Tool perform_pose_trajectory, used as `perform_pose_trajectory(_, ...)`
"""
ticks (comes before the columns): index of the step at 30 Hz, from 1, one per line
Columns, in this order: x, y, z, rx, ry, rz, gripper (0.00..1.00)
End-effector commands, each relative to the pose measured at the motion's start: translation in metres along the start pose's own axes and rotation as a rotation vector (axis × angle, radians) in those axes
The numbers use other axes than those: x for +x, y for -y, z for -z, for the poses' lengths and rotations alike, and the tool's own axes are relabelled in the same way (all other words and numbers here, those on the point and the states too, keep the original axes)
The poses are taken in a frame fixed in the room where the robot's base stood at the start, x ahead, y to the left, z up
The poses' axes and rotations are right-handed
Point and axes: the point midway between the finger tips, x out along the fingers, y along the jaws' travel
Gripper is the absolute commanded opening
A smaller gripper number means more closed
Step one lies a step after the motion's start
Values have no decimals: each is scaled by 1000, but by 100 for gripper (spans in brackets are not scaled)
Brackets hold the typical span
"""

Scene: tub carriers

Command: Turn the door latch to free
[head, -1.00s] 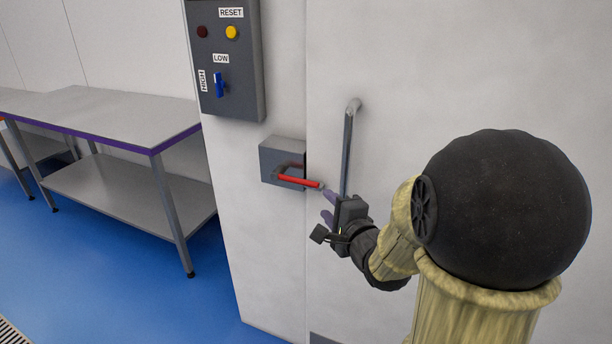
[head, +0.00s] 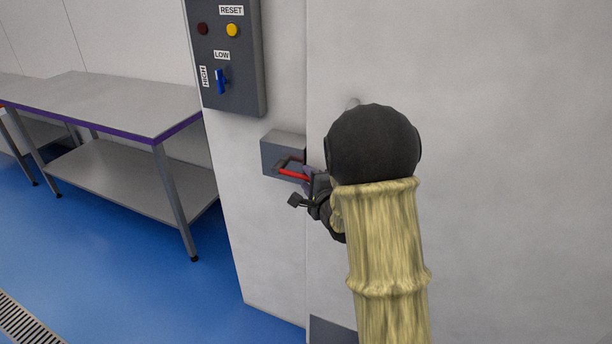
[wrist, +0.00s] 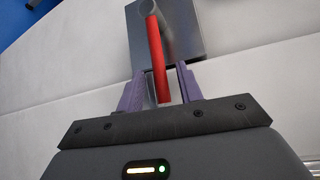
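The door latch is a red lever (head: 291,175) on a grey box (head: 268,158) on the wall beside the door seam. In the head view the lever lies nearly level, pointing right toward the door. In the wrist view the red lever (wrist: 157,62) runs down from its pivot on the grey box (wrist: 185,35). My gripper (wrist: 159,84) is open, with its two purple fingers on either side of the lever's free end. A gap shows on both sides of the lever. In the head view my gripper (head: 309,179) is partly hidden by my arm.
The white door (head: 500,120) fills the right; my arm hides most of its pull handle. A control panel (head: 232,60) with buttons and a blue switch hangs above the latch. A steel table (head: 110,100) stands at the left, with clear blue floor (head: 130,250) before it.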

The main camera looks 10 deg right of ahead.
Motion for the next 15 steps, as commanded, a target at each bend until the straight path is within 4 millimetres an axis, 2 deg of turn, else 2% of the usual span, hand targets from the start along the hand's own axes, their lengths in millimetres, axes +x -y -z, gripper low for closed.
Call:
perform_pose_trajectory(4, 14, 0, 0, -1, 1, 0, 36)
perform_pose_trajectory(13, 17, 0, 0, 0, 0, 0, 36)
perform_pose_trajectory(14, 17, 0, 0, 0, 0, 0, 34)
perform_pose_trajectory(15, 17, 0, 0, 0, 0, 0, 26)
